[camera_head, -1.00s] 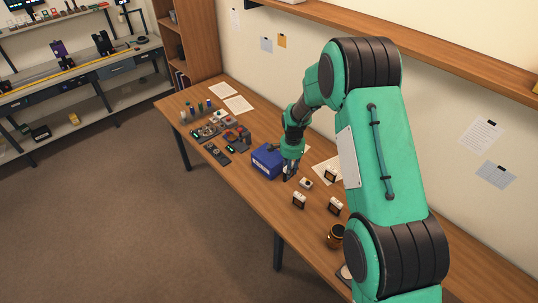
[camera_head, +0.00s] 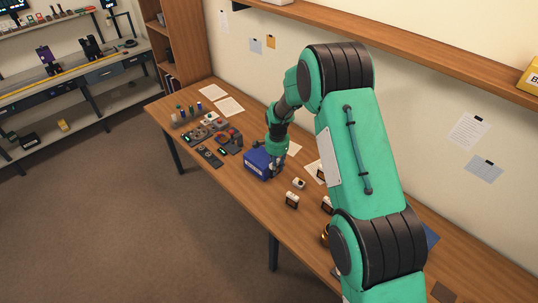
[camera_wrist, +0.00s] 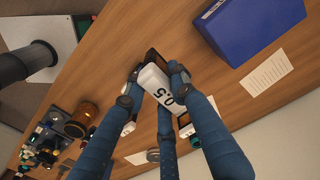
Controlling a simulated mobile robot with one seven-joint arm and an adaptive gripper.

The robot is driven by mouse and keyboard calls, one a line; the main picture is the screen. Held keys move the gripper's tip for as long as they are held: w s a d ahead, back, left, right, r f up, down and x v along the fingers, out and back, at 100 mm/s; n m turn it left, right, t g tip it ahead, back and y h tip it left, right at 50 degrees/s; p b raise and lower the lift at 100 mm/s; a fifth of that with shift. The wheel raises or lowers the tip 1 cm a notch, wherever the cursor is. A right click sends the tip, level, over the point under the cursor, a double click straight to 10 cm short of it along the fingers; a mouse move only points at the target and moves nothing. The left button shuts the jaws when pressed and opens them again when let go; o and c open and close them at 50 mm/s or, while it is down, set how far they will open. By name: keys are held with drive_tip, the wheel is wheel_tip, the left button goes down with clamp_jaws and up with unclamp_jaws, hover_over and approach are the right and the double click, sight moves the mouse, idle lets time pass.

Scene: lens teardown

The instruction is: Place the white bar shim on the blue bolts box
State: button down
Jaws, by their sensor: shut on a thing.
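The white bar shim (camera_wrist: 156,84), marked "0.5", is held between the blue and black fingers of my gripper (camera_wrist: 154,78) in the wrist view. The fingers are shut on it and hide parts of its sides. The blue bolts box (camera_wrist: 258,32) is at the upper right of the wrist view, apart from the shim in the picture. In the head view the box (camera_head: 259,164) stands on the table, and my gripper (camera_head: 277,172) is at its right end. The shim cannot be made out in the head view.
Small white-and-dark blocks (camera_head: 292,200) stand on the table right of the box. A brown jar (camera_wrist: 84,117) shows at left in the wrist view. Tools and small parts (camera_head: 208,133) crowd the table's far left. Paper sheets (camera_head: 230,106) lie near the wall.

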drive_tip(key=w+a, duration=0.1)
drive_tip(key=w, duration=0.3)
drive_tip(key=w+a+p, duration=0.1)
drive_tip(key=w, duration=0.3)
drive_tip(key=w+a+f, duration=0.1)
drive_tip(key=w, duration=0.3)
drive_tip(key=shift+w+f+p, duration=0.1)
drive_tip(key=shift+w+p, duration=0.2)
drive_tip(key=shift+w, duration=0.05)
drive_tip(key=shift+f, duration=0.15)
drive_tip(key=shift+f+p, duration=0.4)
drive_tip(key=shift+f, duration=1.2)
drive_tip(key=shift+f, duration=0.25)
drive_tip(key=c, duration=1.4)
unclamp_jaws()
drive_tip(key=shift+c, duration=0.2)
drive_tip(key=shift+r, duration=0.25)
wheel_tip(320, 180, up, 12)
drive_tip(key=b, duration=0.1)
drive_tip(key=shift+b, duration=0.35)
